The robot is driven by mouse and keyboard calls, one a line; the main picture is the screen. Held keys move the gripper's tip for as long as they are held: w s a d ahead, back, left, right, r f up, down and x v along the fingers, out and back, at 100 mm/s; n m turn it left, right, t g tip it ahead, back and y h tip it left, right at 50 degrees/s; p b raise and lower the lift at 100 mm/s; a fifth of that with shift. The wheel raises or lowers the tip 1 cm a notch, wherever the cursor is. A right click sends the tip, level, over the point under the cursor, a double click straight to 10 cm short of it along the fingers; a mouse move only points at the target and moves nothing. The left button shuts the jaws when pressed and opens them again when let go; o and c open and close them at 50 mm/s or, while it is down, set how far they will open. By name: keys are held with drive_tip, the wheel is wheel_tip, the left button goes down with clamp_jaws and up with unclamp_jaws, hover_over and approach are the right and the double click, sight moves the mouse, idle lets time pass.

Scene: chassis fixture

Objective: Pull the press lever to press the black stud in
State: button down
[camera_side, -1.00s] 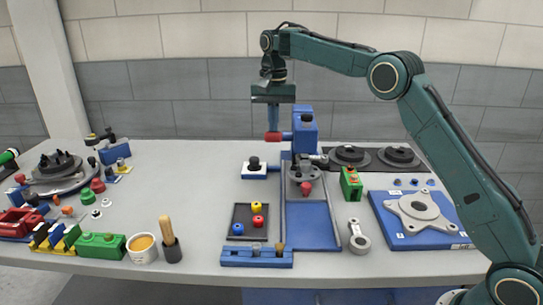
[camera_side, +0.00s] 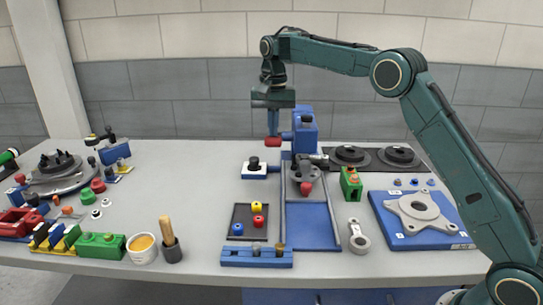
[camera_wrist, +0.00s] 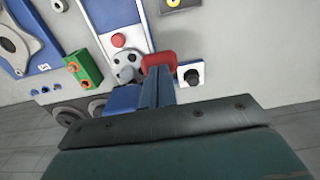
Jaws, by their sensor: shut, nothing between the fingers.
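The blue press (camera_side: 305,132) stands at the back middle of the table, with a lever ending in a red handle (camera_side: 273,142) on its left. The red handle shows also in the wrist view (camera_wrist: 158,60). My gripper (camera_side: 272,134) points down with its fingers shut and empty, its tips at the top of the handle and seemingly touching it. The fingers (camera_wrist: 152,82) overlap the handle in the wrist view. A grey round part (camera_side: 303,172) sits below the press, in front of it. I cannot make out a black stud under the press.
A white-and-blue block with a black knob (camera_side: 253,166) stands left of the press. A green block (camera_side: 351,184) stands to its right. A blue tray (camera_side: 310,222) lies in front, beside a dark tray with coloured pegs (camera_side: 242,218). Bare table lies left of the lever.

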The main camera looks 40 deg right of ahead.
drive_tip(key=shift+s+a+f, duration=0.15)
drive_tip(key=shift+a+f, duration=0.05)
drive_tip(key=shift+f, duration=0.8)
drive_tip(key=shift+s+f, duration=0.1)
drive_tip(key=shift+f, duration=2.35)
idle(1.5)
drive_tip(key=shift+f, duration=0.15)
drive_tip(key=shift+d, duration=0.1)
